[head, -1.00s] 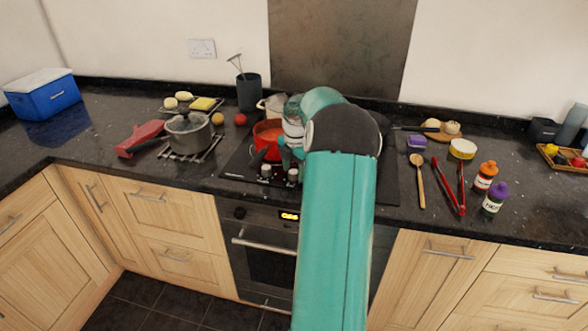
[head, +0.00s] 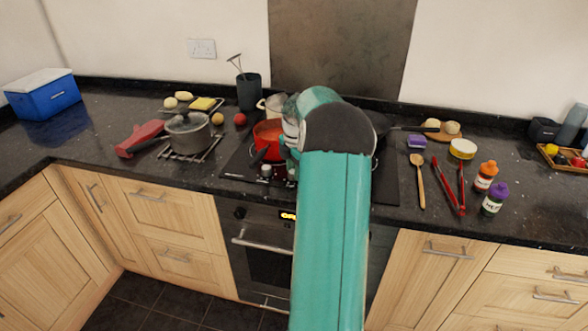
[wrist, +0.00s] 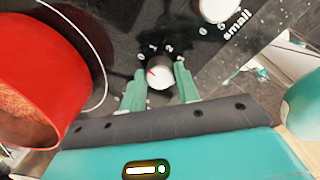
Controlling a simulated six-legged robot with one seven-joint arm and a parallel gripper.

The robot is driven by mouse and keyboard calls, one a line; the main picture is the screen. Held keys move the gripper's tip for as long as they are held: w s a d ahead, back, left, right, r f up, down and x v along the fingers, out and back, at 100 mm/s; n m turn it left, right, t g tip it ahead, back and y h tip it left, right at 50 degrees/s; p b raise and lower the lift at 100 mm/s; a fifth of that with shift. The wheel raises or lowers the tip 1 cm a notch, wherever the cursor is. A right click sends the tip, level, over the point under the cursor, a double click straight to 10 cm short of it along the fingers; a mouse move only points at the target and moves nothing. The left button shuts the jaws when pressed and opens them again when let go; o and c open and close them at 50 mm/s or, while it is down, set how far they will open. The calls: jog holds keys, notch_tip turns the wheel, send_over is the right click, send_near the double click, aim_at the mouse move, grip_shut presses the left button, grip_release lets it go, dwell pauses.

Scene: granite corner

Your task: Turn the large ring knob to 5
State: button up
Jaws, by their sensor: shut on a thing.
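A pale knob (wrist: 159,73) with a red pointer mark stands between the two green fingers of my gripper (wrist: 160,86) in the wrist view. The gripper is shut on it. In the head view one knob (head: 266,171) shows at the hob's front edge, and my arm hides most of my gripper.
A red pot (wrist: 42,75) stands on the hob close to the left of my gripper; it also shows in the head view (head: 267,136). A lidded grey pot (head: 187,136) sits on a rack at left. Tongs (head: 443,187) and bottles lie or stand at right.

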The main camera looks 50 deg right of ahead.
jog(key=m, duration=1.4)
jog(key=shift+a+g, duration=0.1)
jog(key=shift+g, duration=0.2)
jog(key=m, duration=0.9)
jog(key=shift+w+m, duration=0.1)
jog(key=shift+m, duration=0.2)
jog(key=m, duration=0.4)
jog(key=shift+g, duration=0.3)
jog(key=m, duration=0.5)
jog(key=shift+w, duration=0.1)
jog(key=m, duration=0.5)
